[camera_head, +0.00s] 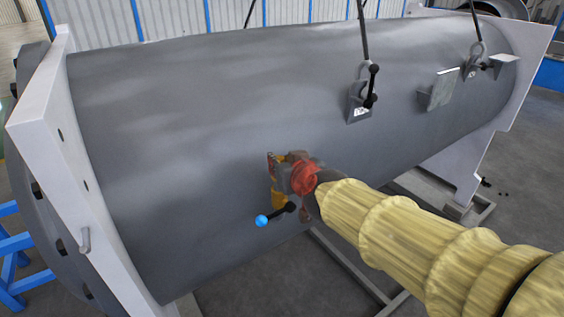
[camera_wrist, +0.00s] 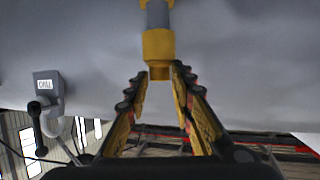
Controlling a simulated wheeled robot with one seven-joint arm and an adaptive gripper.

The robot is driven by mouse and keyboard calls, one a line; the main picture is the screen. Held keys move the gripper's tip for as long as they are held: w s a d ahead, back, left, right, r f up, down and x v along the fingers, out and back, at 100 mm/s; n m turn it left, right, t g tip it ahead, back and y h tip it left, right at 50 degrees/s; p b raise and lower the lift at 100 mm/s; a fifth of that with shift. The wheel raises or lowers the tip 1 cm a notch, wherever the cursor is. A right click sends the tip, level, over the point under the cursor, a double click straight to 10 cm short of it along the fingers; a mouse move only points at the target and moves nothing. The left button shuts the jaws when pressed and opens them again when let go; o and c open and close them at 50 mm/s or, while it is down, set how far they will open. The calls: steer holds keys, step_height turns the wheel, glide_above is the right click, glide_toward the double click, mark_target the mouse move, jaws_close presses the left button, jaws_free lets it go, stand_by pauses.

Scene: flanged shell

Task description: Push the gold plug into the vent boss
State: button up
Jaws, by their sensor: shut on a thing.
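In the wrist view the gold plug (camera_wrist: 158,47) stands out between the fingertips of my gripper (camera_wrist: 160,75), which is shut on its near, narrower end. A grey cylinder (camera_wrist: 157,14) follows beyond the plug's wide gold part, with another gold bit at the top edge. I cannot tell whether that grey part is the plug's shank or the vent boss. In the head view my gripper (camera_head: 276,185) is at the lower middle of the grey shell, close to its side. The plug and the vent boss cannot be made out there.
The big grey shell (camera_head: 200,110) fills the view, with a white end flange (camera_head: 40,120) at left. Lugs with black handles (camera_head: 362,100) and a plate bracket (camera_head: 438,89) sit at upper right.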

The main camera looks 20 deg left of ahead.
steer(key=shift+f, duration=0.15)
steer(key=o, duration=1.1)
steer(key=shift+f, duration=0.1)
steer(key=s+d+r, duration=0.1)
steer(key=s+d, duration=0.5)
steer(key=s, duration=0.4)
steer(key=s+d+r, duration=0.1)
steer(key=s+d, duration=0.6)
steer(key=s, duration=0.4)
stand_by(0.5)
stand_by(0.5)
